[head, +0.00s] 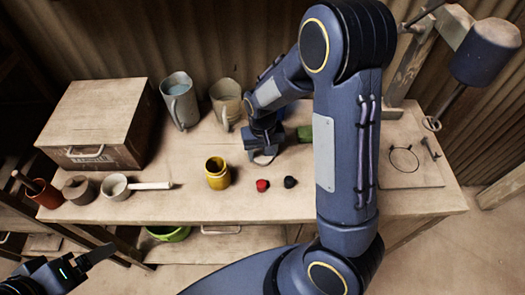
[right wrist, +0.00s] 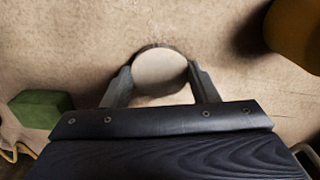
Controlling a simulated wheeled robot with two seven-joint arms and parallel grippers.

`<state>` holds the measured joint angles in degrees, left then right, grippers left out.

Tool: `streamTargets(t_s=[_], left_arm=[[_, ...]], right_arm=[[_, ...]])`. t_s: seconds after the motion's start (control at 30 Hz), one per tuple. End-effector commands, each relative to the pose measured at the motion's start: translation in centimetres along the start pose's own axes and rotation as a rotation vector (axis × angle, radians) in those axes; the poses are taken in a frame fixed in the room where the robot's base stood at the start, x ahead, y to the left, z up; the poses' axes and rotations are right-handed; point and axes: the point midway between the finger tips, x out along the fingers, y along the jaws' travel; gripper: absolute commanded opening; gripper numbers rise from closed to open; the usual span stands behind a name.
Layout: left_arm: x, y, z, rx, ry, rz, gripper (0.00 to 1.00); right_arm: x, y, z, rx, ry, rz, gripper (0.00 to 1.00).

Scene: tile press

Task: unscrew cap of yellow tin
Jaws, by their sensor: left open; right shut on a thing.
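The yellow tin (head: 217,176) stands upright on the workbench, and its top looks open and dark inside. Part of it shows at the upper right of the right wrist view (right wrist: 297,32). My right gripper (right wrist: 160,84) is shut on a round pale cap (right wrist: 160,70), with one finger on each side. In the head view the cap (head: 262,158) is low over or on the bench, to the right of the tin and apart from it; I cannot tell if it touches the wood. My left gripper (head: 97,256) is open and empty at the lower left, in front of the bench.
A red knob-like piece (head: 262,185) and a black one (head: 290,182) lie near the bench's front edge. A green block (right wrist: 40,108) is beside my right gripper. Two jugs (head: 180,103) and a wooden box (head: 95,125) stand behind; small pots (head: 115,187) sit at left.

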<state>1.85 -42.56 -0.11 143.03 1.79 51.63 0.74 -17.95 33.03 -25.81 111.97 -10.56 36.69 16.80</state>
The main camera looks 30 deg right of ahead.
Motion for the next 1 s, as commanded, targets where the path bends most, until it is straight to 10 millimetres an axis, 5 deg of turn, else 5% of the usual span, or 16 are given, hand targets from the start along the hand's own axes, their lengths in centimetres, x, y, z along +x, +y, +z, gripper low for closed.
streamTargets(t_s=[0.37,0.4,0.53,1.0], left_arm=[[0.3,-0.2,0.2,0.000,0.000,0.000,0.83],[0.2,-0.1,0.1,0.000,0.000,0.000,0.83],[0.2,-0.1,0.1,0.000,0.000,0.000,0.83],[0.0,0.0,0.0,0.000,0.000,0.000,0.83]], right_arm=[[0.6,0.0,0.0,0.000,0.001,-0.001,0.26],[0.4,0.0,0.0,0.000,0.001,-0.001,0.58],[0.4,0.0,0.0,0.000,0.000,0.000,0.75],[-1.5,-0.1,-0.1,-0.001,0.006,-0.003,0.76]])
